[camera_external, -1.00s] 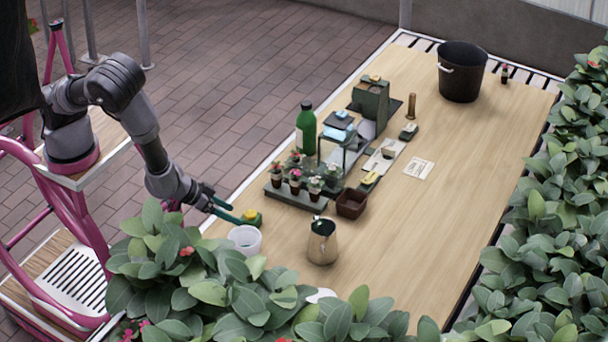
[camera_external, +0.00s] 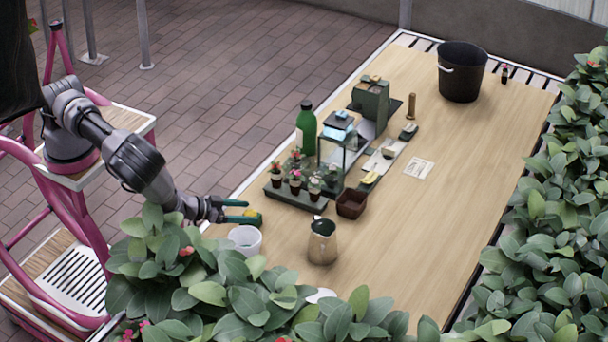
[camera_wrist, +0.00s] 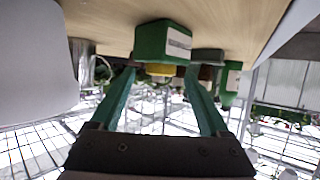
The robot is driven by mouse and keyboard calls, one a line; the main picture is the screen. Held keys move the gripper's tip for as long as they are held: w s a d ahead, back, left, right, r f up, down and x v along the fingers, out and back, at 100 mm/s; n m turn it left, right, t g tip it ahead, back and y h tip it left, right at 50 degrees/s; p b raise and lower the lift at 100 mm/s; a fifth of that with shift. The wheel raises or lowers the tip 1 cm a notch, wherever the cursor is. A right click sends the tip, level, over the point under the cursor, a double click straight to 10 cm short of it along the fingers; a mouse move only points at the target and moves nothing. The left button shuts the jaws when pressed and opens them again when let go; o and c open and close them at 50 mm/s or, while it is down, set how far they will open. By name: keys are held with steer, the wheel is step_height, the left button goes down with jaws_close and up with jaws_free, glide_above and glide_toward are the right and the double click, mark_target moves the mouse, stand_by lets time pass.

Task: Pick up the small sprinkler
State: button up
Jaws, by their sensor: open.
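The small sprinkler looks like a small green block with a yellow part (camera_external: 254,217), on the left edge of the table near the front. In the wrist view the green block (camera_wrist: 163,42) carries a pale label, with its yellow part facing me. My gripper (camera_external: 243,210) is open, its two green fingers reaching from the left over the table edge to the sprinkler. In the wrist view the gripper (camera_wrist: 160,75) has the sprinkler just ahead of and between its fingertips. I cannot tell whether either finger touches it.
A white cup (camera_external: 245,240) stands close in front of the sprinkler, and a metal pitcher (camera_external: 322,243) is to its right. A plant tray (camera_external: 297,199), brown pot (camera_external: 351,203) and green bottle (camera_external: 306,130) lie beyond. Leafy bushes (camera_external: 230,300) crowd the front.

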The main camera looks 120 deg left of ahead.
mark_target(259, 214)
steer(key=x, duration=0.5)
steer(key=shift+w+f, duration=0.1)
steer(key=shift+f, duration=0.1)
steer(key=shift+f, duration=0.1)
jaws_close()
